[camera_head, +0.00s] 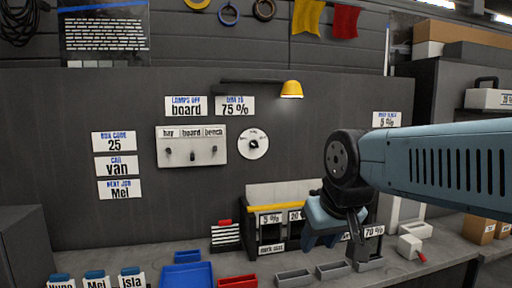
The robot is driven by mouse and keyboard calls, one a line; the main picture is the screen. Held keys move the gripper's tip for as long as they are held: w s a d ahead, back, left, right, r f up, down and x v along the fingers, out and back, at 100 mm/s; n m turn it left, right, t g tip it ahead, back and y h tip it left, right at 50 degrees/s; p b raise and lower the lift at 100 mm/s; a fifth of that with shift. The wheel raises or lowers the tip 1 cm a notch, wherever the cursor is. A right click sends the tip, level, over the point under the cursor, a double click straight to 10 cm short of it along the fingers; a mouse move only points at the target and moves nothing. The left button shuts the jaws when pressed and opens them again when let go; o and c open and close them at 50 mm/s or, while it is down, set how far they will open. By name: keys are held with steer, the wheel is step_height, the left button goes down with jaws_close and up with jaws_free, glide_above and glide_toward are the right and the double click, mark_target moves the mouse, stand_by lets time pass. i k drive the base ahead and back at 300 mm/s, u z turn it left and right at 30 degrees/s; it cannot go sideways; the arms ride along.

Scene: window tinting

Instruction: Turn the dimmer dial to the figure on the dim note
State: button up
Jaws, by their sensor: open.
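The dimmer dial (253,144) is a round white plate with a dark knob at its centre, mounted on the dark wall panel. Its scale marks are too small to read. The dim note (235,105) hangs above it and reads 75 %; its small heading looks like "DIM TO". My gripper (338,240) is open and points downward, to the right of and lower than the dial, apart from it. It hangs in front of the labelled rack, and I see nothing held in it.
Left of the dial is a switch plate (191,146) labelled bay, board and bench. A yellow lamp (291,89) sticks out above right. A labelled rack (265,232), blue bin (188,277) and grey trays (294,279) stand on the bench below.

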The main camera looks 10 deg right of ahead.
mark_target(254, 143)
steer(key=z, duration=1.5)
steer(key=k, duration=0.7)
steer(key=u, duration=1.5)
steer(key=i, duration=1)
